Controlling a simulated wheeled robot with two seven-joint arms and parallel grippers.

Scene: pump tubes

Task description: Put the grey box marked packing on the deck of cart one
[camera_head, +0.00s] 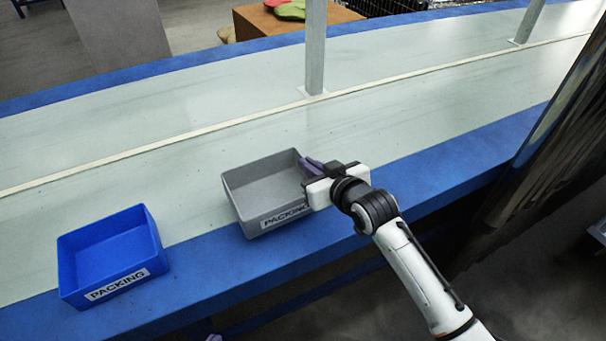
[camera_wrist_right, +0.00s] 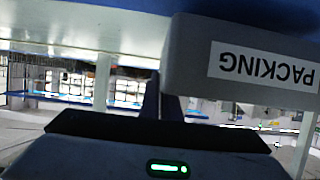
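The grey box (camera_head: 250,218) with a PACKING label is open-topped and stands upright at the near edge of the pale belt, partly over its blue border. My right gripper (camera_head: 311,168) is at the box's right wall, near its far right corner, with its dark fingers at the rim. In the right wrist view the box's labelled face (camera_wrist_right: 240,62) appears upside down, close beside a dark finger (camera_wrist_right: 160,100). Whether the fingers are closed on the wall is unclear. Cart one is not identifiable in either view.
A blue box (camera_head: 110,247), also labelled PACKING, stands left of the grey box. A grey post (camera_head: 315,50) rises from the belt behind it. A dark glossy panel (camera_head: 555,125) stands at the right. The belt between the two boxes is clear.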

